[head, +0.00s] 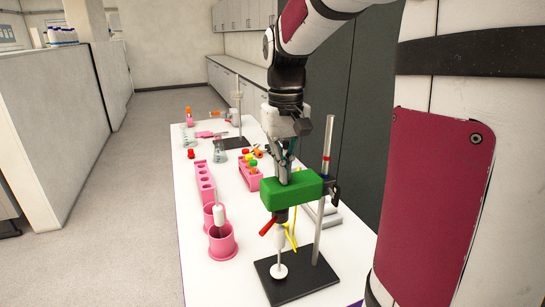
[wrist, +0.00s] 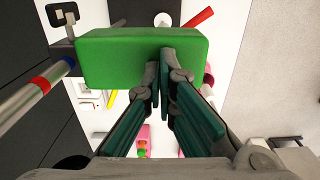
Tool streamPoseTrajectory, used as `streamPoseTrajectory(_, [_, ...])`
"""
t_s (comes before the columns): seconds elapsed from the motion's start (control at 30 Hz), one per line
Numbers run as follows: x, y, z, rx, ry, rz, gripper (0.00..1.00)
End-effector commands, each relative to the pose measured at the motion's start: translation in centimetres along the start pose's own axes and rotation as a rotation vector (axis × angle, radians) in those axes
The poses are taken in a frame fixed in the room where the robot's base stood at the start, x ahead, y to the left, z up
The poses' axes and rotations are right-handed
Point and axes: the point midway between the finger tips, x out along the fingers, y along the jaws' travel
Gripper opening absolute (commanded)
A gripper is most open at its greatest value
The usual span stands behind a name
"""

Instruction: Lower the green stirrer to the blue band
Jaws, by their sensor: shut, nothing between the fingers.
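The green stirrer (head: 290,190) is a green block clamped on an upright metal rod (head: 329,135) above a black base (head: 298,280). Its shaft hangs down to a white disc (head: 279,271). In the wrist view the green block (wrist: 135,60) lies beside the rod. The head view also shows my gripper (head: 285,178) over the block.
Pink cups (head: 222,243) and a pink tube rack (head: 205,183) stand left of the stand. Another pink rack with coloured caps (head: 250,172) is behind it. A red handle (head: 268,227) juts left under the block. The table's front left is clear.

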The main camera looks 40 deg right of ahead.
Motion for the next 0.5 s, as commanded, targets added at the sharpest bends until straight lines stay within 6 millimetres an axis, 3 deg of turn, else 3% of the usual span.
streamPoseTrajectory(0.5, [-3.9,0.0,0.2,-0.001,-0.001,0.000,0.00])
